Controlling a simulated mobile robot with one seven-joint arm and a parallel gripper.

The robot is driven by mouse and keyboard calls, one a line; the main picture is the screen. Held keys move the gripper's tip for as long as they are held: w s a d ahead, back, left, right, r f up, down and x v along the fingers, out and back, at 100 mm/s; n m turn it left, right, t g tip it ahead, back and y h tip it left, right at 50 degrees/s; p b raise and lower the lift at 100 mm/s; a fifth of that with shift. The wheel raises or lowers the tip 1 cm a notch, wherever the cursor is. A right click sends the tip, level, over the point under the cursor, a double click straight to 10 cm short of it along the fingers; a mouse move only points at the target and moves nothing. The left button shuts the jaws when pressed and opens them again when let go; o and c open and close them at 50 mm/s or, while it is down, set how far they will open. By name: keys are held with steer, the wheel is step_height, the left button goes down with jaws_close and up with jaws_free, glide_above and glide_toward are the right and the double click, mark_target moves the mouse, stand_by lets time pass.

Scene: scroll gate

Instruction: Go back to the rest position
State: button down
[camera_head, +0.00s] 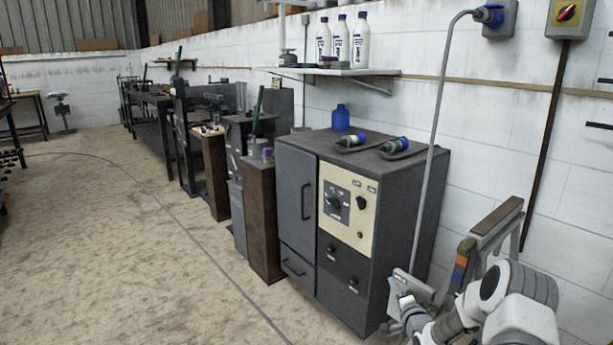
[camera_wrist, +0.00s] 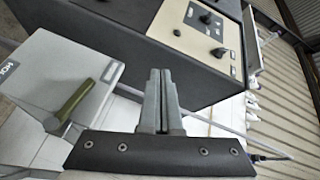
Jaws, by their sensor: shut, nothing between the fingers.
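My gripper (camera_wrist: 160,78) shows in the wrist view. Its two grey fingers stand side by side with nothing between them, above a dark bar with several screws. They point toward the dark cabinet (camera_wrist: 130,32), which looks tilted in that view. The fingers appear apart from it. In the head view my white and grey arm is at the lower right, in front of the wall and right of the cabinet (camera_head: 400,240). The fingers cannot be made out clearly there.
A light box (camera_wrist: 55,75) with a green lever (camera_wrist: 72,104) is left of the fingers. A grey conduit (camera_head: 432,140) runs down nearby. Open floor (camera_head: 120,260) lies at left.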

steer(key=s+a+r+n+g, duration=0.1)
steer(key=a+r+n+g, duration=0.1)
steer(key=r, duration=0.4)
steer(key=a+r+n+g, duration=0.1)
steer(key=r+n, duration=0.2)
steer(key=r, duration=0.4)
steer(key=s+a+r+n+g+h, duration=0.3)
steer(key=s+r, duration=0.9)
steer(key=s+a+r+n+g, duration=0.1)
steer(key=s+a+n+g, duration=0.1)
steer(key=s, duration=0.9)
steer(key=s+a+r+n+g+y, duration=0.1)
steer(key=s+a+r, duration=0.1)
steer(key=s, duration=0.9)
steer(key=s+a+r+n+g, duration=0.1)
steer(key=s+a+n+g, duration=0.1)
steer(key=s, duration=0.9)
step_height(320, 180, up, 28)
steer(key=s+p, duration=0.1)
steer(key=p, duration=2.7)
